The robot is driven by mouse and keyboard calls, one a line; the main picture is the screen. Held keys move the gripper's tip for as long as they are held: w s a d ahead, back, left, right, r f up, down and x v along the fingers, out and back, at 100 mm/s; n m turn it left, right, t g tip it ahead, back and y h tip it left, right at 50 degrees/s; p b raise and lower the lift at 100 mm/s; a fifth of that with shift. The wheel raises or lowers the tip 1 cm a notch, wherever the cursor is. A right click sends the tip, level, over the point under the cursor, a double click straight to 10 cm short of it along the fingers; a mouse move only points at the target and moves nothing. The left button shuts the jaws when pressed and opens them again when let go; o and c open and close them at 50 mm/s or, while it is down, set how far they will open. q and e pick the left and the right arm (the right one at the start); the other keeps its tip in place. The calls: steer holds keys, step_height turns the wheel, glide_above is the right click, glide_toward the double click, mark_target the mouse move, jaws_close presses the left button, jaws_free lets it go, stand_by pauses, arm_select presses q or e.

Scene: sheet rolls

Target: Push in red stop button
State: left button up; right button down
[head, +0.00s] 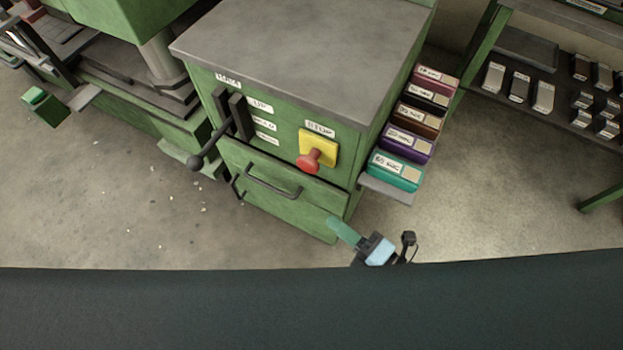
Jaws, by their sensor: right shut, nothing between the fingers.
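The red stop button (309,163) is a round mushroom head on a short stem. It stands out from a yellow plate (325,147) on the front of a green cabinet (290,208). A label reading STOP sits just above the plate. My right gripper (335,225) is low in the head view, below and slightly right of the button. Its teal fingers are together, with nothing seen between them, and point up and left. It is apart from the button. My left gripper is not in view.
A lever with a black knob (195,162) sticks out left of the button, and a drawer handle (272,184) lies below. Colored boxes (395,171) stand on a side shelf at right. A green rack (597,192) is far right. Open floor lies in front of the cabinet.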

mark_target(312, 158)
arm_select(q)
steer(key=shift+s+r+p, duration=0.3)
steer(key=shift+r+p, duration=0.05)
steer(key=shift+p, duration=0.15)
arm_select(e)
steer(key=w+a, duration=0.5)
steer(key=w, duration=0.5)
steer(key=shift+w, duration=0.2)
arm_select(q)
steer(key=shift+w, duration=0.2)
arm_select(e)
steer(key=shift+a, duration=0.1)
